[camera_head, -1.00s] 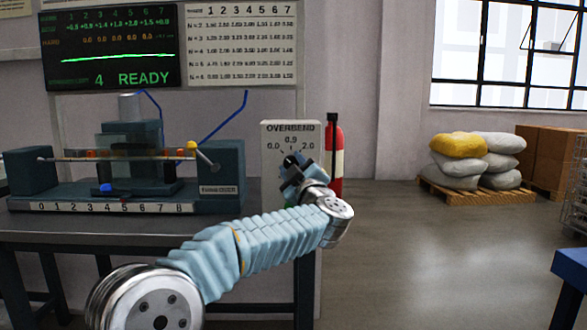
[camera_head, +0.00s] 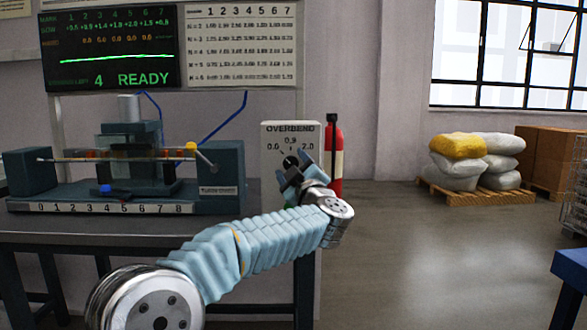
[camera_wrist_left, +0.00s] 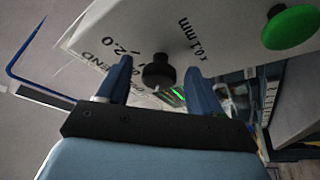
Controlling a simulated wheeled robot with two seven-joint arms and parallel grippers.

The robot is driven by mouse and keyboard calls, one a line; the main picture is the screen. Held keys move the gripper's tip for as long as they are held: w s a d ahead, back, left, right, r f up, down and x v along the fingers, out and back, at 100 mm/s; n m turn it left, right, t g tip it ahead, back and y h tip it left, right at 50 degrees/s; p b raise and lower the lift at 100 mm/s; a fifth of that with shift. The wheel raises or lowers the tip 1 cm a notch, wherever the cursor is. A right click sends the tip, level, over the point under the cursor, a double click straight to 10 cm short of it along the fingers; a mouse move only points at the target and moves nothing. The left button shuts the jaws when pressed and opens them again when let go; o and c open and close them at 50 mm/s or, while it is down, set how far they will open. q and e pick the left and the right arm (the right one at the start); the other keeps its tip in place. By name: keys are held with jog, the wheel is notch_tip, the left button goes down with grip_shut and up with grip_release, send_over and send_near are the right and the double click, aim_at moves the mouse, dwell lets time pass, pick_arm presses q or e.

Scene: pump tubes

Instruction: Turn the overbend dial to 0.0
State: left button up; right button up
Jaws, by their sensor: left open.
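The overbend dial is a small black knob (camera_head: 290,161) on the front of a white box (camera_head: 270,142) marked OVERBEND, with 0.0 at left, 0.9 at top and 2.0 at right. The pointer's exact direction is too small to tell. My left gripper (camera_head: 293,173) is open, in front of the box's lower part at the knob. In the left wrist view the knob (camera_wrist_left: 158,72) shows between the two blue fingertips of my left gripper (camera_wrist_left: 157,75), with gaps on both sides. My right gripper is not in view.
A green button (camera_wrist_left: 290,27) sits on the same box in the left wrist view. A bending machine (camera_head: 120,190) stands on the table to the left, under a screen reading READY. A red extinguisher (camera_head: 335,165) is right of the box.

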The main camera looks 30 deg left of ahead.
pick_arm(q)
jog(key=b+v, duration=0.2)
jog(key=v, duration=1.1)
jog(key=shift+s+d+f, duration=0.2)
jog(key=shift+s, duration=0.05)
